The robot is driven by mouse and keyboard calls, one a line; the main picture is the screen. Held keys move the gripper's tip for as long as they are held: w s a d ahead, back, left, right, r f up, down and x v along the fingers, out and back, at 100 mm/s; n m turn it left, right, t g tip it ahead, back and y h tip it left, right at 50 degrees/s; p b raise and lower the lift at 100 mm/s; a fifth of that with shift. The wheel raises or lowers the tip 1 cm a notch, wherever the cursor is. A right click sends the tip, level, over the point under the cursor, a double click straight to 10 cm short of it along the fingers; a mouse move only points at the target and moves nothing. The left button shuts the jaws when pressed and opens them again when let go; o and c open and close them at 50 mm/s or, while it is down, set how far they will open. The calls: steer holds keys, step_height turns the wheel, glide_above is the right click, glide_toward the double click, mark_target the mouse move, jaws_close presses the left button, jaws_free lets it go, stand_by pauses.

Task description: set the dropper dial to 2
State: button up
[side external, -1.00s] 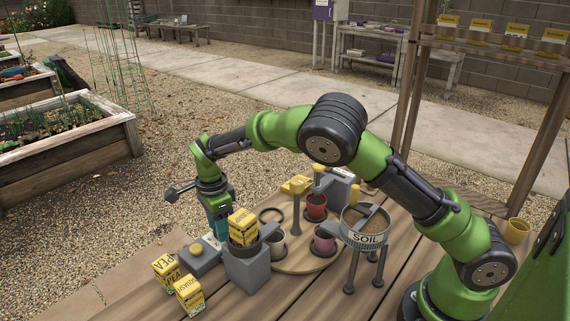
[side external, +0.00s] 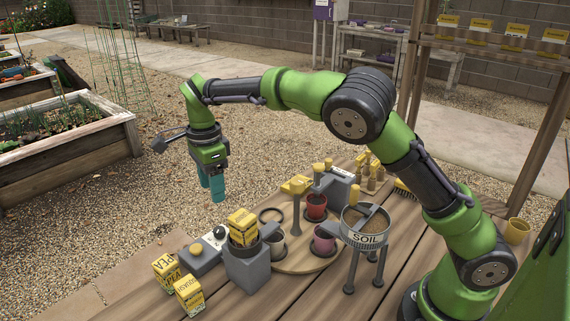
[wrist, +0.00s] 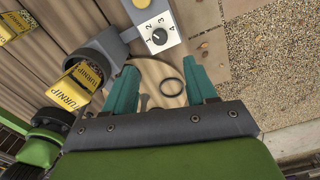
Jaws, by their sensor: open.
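My gripper (side external: 213,200) hangs above and behind the dial, fingers downward. In the wrist view its two teal fingers (wrist: 160,85) are apart, with nothing between them.
A grey hopper (side external: 247,268) holding a yellow turnip packet (side external: 243,222) stands close to the dial. Two yellow boxes (side external: 188,294) are at the front left. A round wooden turntable (side external: 285,262) carries pots, near a soil sieve (side external: 365,238). Air around my gripper is clear.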

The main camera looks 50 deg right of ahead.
steer(key=shift+r, duration=2.4)
